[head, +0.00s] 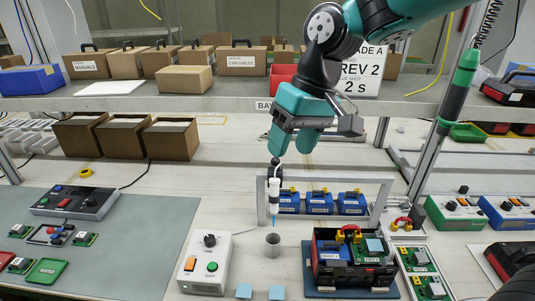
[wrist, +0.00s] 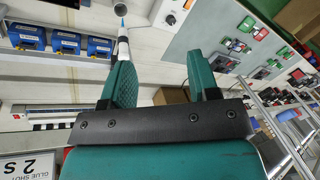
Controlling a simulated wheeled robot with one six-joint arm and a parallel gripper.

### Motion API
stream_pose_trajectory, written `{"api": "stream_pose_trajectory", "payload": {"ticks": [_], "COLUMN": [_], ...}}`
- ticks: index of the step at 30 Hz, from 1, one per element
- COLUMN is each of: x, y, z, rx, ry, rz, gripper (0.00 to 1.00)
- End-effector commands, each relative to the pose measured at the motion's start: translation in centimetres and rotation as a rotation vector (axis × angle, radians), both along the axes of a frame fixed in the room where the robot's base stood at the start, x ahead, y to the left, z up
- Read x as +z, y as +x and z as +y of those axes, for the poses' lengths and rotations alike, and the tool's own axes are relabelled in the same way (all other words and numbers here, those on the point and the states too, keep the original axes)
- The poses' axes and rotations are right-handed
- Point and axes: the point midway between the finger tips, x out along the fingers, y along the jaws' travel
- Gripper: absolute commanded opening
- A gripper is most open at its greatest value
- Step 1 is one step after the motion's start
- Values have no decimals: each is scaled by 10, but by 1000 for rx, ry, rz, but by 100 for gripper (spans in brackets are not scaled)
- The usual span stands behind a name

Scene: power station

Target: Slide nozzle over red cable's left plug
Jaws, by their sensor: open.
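A white nozzle (head: 274,196) with a blue tip hangs tip-down left of the metal frame, above a small grey cup (head: 273,240). In the wrist view the nozzle (wrist: 123,42) appears beyond the left finger, overlapping it; whether they touch is unclear. My gripper (head: 294,143) is open, above and just right of the nozzle, with nothing seen between its fingers (wrist: 163,85). I cannot make out which is the red cable's left plug.
The metal frame (head: 376,192) with several blue boxes stands behind the black unit. A white control box (head: 207,263) is left of the cup. A loaded shelf (head: 230,103) crosses behind my arm. The grey-green mat (head: 150,235) has bare room.

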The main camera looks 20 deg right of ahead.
Motion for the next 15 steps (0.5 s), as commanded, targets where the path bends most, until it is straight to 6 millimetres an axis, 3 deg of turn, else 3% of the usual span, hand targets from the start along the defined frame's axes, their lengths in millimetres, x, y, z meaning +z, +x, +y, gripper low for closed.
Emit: {"api": "stream_pose_trajectory", "payload": {"ticks": [1, 6, 10, 15], "x": [11, 6, -7, -20], "y": [38, 139, 185, 211], "z": [-7, -35, -56, -69], "rx": [-60, -253, -357, -424], "ry": [-14, -55, -76, -88], "rz": [19, 67, 91, 105], "gripper": [55, 55, 55, 55]}}
